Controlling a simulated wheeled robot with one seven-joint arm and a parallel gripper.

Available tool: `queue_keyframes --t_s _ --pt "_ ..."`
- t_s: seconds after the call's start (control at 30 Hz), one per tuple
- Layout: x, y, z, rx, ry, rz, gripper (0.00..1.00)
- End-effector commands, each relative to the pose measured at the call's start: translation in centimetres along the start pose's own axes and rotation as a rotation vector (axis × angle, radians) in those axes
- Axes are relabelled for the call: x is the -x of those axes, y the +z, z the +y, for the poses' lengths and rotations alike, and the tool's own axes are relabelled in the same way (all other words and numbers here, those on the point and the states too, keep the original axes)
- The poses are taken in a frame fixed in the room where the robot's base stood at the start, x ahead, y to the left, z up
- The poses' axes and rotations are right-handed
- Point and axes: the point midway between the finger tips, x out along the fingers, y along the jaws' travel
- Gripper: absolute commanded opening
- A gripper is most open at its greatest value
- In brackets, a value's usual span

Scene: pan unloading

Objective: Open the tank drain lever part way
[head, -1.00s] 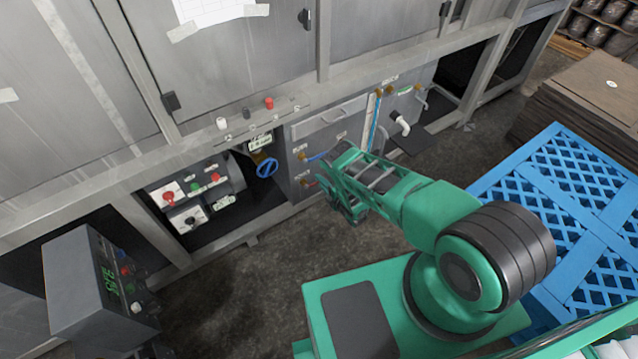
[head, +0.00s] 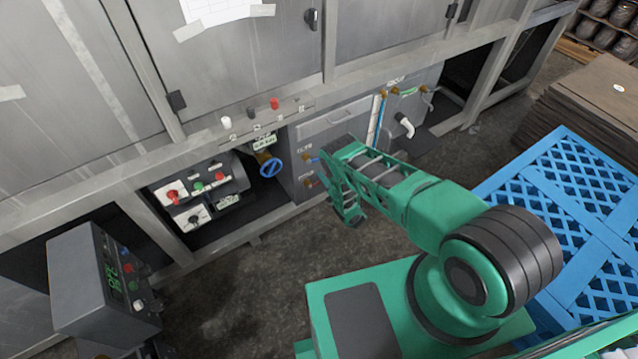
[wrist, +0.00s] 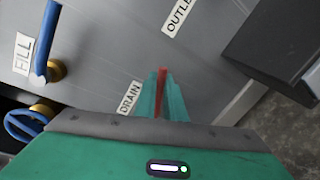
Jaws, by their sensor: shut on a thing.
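The red drain lever (wrist: 162,77) shows in the wrist view between the two teal fingers of my gripper (wrist: 161,98), which is shut on it. The DRAIN label (wrist: 130,97) is just left of the fingers on the grey tank panel (wrist: 110,45). The lever's pivot is hidden behind my gripper, so I cannot tell its exact angle.
A blue fill lever (wrist: 46,40) with a brass fitting is at the left in the wrist view. The OUTLET label (wrist: 179,14) is above. A blue handwheel (head: 270,168) and a white elbow pipe (head: 404,124) flank the panel. A blue pallet (head: 575,205) stands right.

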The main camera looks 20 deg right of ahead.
Motion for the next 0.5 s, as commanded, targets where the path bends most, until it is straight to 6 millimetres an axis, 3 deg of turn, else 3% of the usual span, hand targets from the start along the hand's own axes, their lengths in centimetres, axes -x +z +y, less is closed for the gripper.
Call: queue_keyframes --t_s 0.5 --pt "0.5 0.2 1.1 0.235 -0.010 -0.045 0.00"
